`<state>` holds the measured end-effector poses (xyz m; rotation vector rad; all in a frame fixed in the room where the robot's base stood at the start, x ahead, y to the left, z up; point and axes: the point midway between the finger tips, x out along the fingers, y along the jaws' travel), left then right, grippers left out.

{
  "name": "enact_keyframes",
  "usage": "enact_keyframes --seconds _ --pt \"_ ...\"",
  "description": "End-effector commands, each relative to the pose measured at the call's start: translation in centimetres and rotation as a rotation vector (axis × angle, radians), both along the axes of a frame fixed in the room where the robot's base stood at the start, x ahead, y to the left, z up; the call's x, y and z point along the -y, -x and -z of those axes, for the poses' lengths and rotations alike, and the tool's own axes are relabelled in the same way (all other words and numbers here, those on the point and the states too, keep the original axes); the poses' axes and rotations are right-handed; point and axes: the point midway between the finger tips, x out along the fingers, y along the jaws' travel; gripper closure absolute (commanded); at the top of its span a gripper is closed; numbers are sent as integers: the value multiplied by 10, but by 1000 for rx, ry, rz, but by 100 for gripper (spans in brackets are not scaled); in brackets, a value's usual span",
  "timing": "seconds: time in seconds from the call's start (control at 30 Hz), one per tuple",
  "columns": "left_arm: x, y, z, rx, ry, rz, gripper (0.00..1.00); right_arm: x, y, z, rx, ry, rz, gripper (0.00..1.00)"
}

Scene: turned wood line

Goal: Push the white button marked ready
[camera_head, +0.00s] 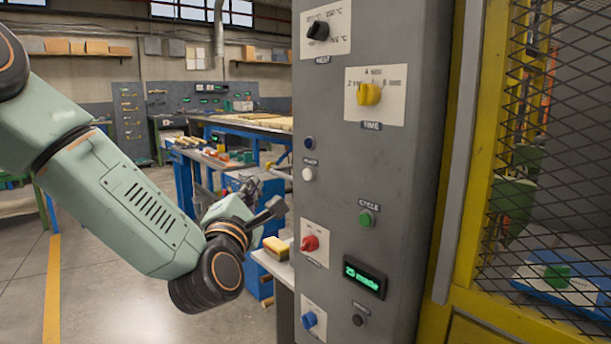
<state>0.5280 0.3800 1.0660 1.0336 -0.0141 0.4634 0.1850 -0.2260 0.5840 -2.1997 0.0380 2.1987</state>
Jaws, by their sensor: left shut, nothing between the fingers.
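A small white button (308,174) is on the left face of the grey control cabinet (400,180), with a small label above it too small to read with certainty. My left gripper (274,207) is shut and empty, to the left of and slightly below the white button in the picture. It looks apart from the cabinet face, with its fingers pointing toward it. My right gripper is not in view.
Near the white button are a dark blue button (309,143), a red knob (310,243), a green cycle button (366,218) and a lit display (364,277). A yellow time knob (369,93) is higher. Workbenches stand behind my arm.

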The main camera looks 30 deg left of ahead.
Motion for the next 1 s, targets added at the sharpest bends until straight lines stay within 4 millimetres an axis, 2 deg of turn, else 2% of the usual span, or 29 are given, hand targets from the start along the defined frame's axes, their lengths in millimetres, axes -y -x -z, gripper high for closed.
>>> enact_keyframes --seconds 0.27,0.8,1.0 --pt "7 -16 1 -4 -12 0 100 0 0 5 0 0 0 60" --pt "31 -71 1 -2 -8 1 100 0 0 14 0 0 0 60" --pt "35 -82 0 -2 -5 1 100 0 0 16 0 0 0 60"
